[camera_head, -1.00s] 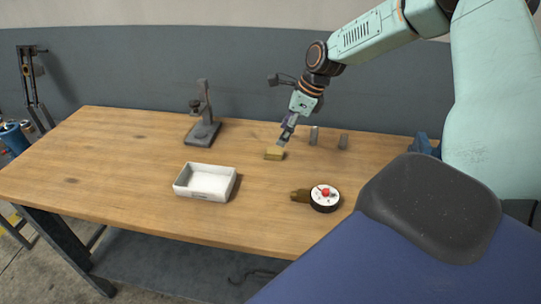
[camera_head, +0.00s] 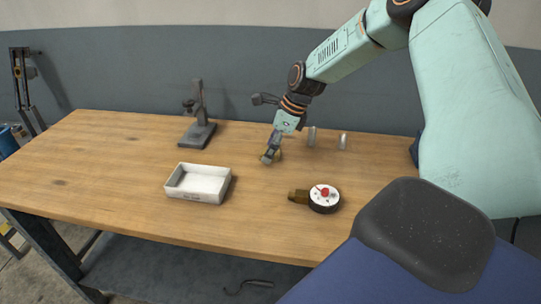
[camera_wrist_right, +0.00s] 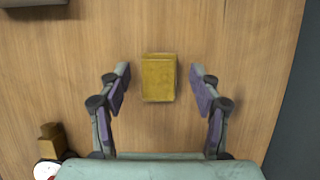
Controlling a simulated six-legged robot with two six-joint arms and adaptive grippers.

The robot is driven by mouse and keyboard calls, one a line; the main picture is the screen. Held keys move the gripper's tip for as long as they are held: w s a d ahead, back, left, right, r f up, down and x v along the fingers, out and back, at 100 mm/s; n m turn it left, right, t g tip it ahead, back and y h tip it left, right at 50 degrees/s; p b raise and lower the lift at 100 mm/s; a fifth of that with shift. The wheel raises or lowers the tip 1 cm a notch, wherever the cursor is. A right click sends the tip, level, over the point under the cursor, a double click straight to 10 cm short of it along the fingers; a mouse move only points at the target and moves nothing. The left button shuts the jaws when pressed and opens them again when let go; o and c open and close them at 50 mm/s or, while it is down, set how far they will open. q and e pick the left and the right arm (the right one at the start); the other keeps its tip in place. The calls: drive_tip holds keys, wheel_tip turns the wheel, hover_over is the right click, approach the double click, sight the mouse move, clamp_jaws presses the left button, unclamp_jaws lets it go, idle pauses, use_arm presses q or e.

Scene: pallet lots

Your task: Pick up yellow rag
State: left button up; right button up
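The yellow rag (camera_wrist_right: 158,78) is a small, flat, folded rectangle lying on the wooden table. In the right wrist view it sits between the two spread fingers of my right gripper (camera_wrist_right: 160,76), with a gap on each side. In the head view my right gripper (camera_head: 268,158) is low over the table at the rag's spot. My right gripper is open and empty. My left gripper is in neither view.
A white tray (camera_head: 197,198) stands at the front left of the rag. A round white and black piece with a red knob (camera_head: 324,193) lies front right, beside a brown block (camera_head: 299,196). The table's left side is clear.

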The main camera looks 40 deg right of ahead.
drive_tip(key=shift+s+a+r, duration=0.1)
drive_tip(key=shift+a+r, duration=0.05)
drive_tip(key=c, duration=0.7)
drive_tip(key=shift+c, duration=0.7)
wheel_tip(320, 180, up, 10)
drive_tip(key=p, duration=0.4)
